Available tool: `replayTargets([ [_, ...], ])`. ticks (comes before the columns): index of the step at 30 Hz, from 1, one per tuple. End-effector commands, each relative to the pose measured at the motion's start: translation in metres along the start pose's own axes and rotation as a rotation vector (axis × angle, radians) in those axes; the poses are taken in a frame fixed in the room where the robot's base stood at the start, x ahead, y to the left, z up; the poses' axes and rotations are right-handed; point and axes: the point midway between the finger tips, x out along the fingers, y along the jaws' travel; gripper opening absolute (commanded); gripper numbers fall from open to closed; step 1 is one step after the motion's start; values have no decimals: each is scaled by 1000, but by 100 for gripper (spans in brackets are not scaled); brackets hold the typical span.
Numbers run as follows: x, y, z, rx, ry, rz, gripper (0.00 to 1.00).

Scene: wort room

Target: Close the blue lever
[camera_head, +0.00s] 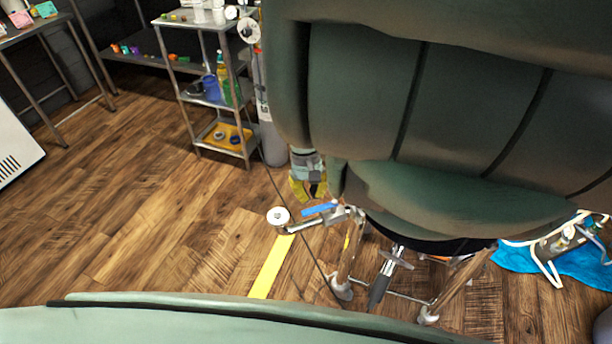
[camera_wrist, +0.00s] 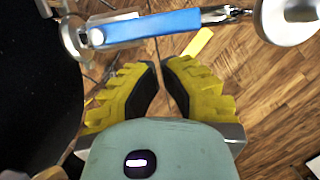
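The blue lever (camera_head: 320,209) sits on a metal valve low on the green tank. It points left, roughly along the short outlet pipe that ends in a round pale flange (camera_head: 279,217). In the wrist view, the lever (camera_wrist: 152,27) crosses the top, with its pivot at the left and the flange (camera_wrist: 291,22) at upper right. My gripper (camera_head: 309,188) is just behind the lever in the head view. In the wrist view, its yellow fingers (camera_wrist: 160,70) point toward the lever, with a narrow gap between the tips. They look empty and apart from the lever.
The large green tank (camera_head: 440,100) fills the upper right, its metal legs below the valve. A metal shelf (camera_head: 205,100) with bottles stands behind at left. A yellow floor strip (camera_head: 270,268) runs below the flange. Open wood floor (camera_head: 130,200) lies left.

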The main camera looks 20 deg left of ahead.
Motion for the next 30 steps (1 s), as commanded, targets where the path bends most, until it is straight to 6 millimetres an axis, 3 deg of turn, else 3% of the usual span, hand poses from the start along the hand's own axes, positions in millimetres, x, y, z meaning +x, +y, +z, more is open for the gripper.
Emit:
replayTargets([
  [6, 2, 0, 11, 0, -2, -1, 0],
  [30, 3, -3, 12, -59, 3, 15, 0],
])
